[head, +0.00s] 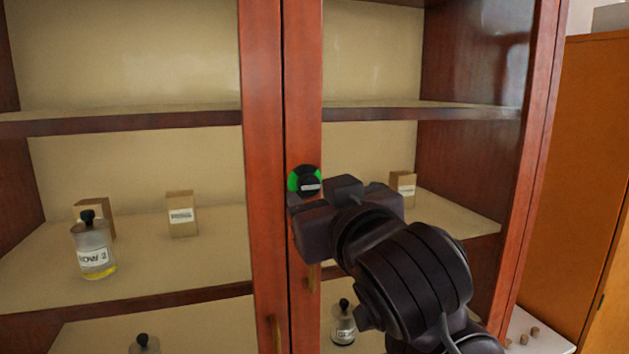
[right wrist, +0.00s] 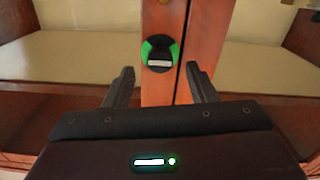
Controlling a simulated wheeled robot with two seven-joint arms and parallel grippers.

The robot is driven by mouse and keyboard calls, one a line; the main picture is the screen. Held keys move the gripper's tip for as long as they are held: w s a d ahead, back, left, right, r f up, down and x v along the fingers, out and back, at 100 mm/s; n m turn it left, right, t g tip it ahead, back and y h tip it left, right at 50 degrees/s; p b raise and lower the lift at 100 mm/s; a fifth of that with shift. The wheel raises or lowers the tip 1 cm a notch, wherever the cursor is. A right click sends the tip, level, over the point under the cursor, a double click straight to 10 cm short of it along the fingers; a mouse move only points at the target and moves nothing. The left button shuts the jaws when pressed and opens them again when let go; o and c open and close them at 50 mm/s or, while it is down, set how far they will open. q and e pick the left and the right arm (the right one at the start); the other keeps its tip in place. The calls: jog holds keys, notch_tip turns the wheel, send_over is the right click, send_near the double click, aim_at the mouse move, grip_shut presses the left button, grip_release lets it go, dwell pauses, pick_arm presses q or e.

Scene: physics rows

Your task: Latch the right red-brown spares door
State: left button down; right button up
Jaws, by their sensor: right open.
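The right red-brown door (head: 303,70) has a wooden frame around a clear pane, and its stile stands beside the left door's stile (head: 262,120) with a thin dark seam between. On the right door's stile is a round black latch knob (head: 304,181) with green arcs and a pale bar lying about level; it also shows in the right wrist view (right wrist: 160,55). My right gripper (head: 318,193) is open in front of the knob, just right of and below it. In the right wrist view its fingers (right wrist: 160,84) stand either side of the knob's line, with nothing between them. My left gripper is not in view.
Behind the panes, shelves hold a labelled bottle (head: 94,250), small boxes (head: 181,215) and another bottle (head: 343,324). An orange-brown cabinet (head: 570,160) stands at the right.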

aim_at(311, 188)
jog(key=shift+p+x, duration=0.4)
jog(key=shift+x, duration=1.15)
jog(key=c, duration=1)
jog(key=shift+o, duration=0.2)
